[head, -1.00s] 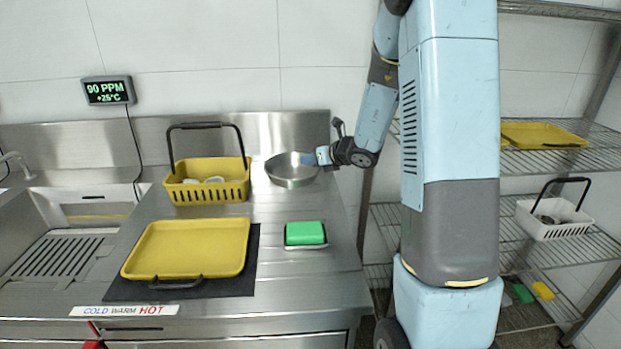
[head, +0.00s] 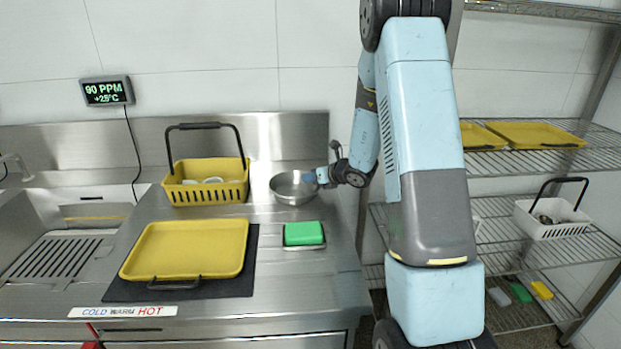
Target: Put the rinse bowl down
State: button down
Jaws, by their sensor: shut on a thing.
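The rinse bowl (head: 293,188) is a shiny round metal bowl at the back right of the steel counter, to the right of the yellow basket. My gripper (head: 322,177) is shut on the bowl's right rim. The bowl is roughly level, over or on the counter; I cannot tell whether its base touches the steel. The fingertips are small and partly hidden at the rim.
A yellow basket (head: 206,190) with white items stands left of the bowl. A green sponge (head: 304,233) lies on a small tray in front of it. A yellow tray (head: 186,249) lies on a dark mat (head: 115,291). The sink (head: 52,251) is at the left.

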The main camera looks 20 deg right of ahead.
jog(key=c, duration=1.1)
grip_release()
jog(key=shift+a, duration=0.1)
jog(key=shift+r, duration=0.1)
